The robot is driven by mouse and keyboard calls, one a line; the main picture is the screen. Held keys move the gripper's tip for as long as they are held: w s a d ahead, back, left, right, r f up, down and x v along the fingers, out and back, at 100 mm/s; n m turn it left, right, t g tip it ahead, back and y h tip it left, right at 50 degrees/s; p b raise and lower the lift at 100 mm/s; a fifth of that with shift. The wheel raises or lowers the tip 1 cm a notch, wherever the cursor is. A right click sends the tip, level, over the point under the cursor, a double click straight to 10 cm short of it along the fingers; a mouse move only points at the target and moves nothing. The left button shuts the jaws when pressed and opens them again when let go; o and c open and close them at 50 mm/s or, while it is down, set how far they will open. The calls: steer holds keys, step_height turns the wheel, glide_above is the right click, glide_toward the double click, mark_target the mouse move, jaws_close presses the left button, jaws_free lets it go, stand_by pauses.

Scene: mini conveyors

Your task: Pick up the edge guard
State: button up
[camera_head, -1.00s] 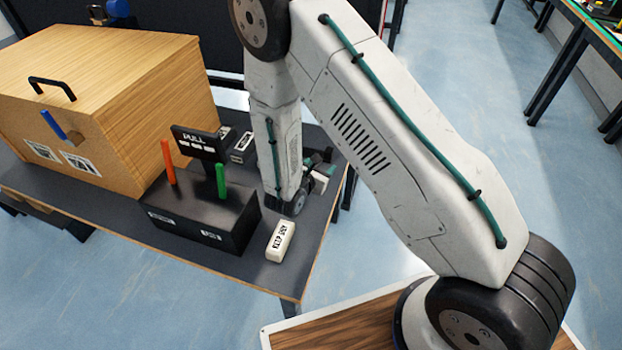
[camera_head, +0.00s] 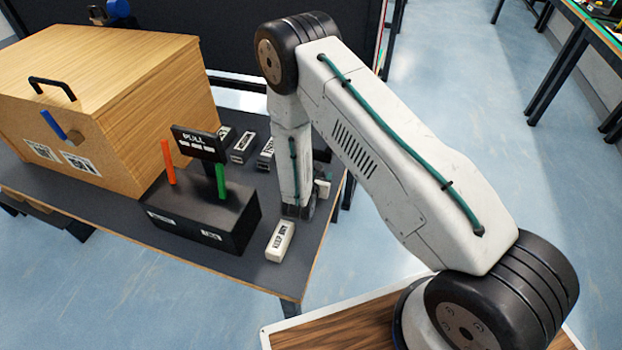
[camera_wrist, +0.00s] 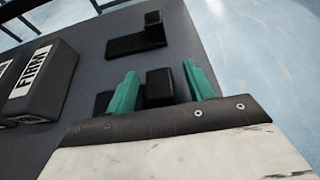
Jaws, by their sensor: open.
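My gripper (camera_wrist: 162,82) is open in the wrist view, with its two teal fingers apart. A small black block (camera_wrist: 160,86) shows between the fingers, its lower part hidden by the gripper body. A black L-shaped piece (camera_wrist: 130,44) with a raised end lies on the dark table top just beyond the fingertips. I cannot tell for sure which of these black pieces is the edge guard. In the head view the gripper is mostly hidden behind my arm, low over the table's right side.
A block marked FIRM (camera_wrist: 42,82) lies left of the fingers. The head view shows a white KEEP DRY block (camera_head: 280,241), a black box with a PULL sign (camera_head: 205,222) and a large wooden box (camera_head: 90,85). The table's right edge (camera_head: 318,255) is close.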

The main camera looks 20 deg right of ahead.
steer(key=c, duration=1.1)
steer(key=shift+r, duration=0.1)
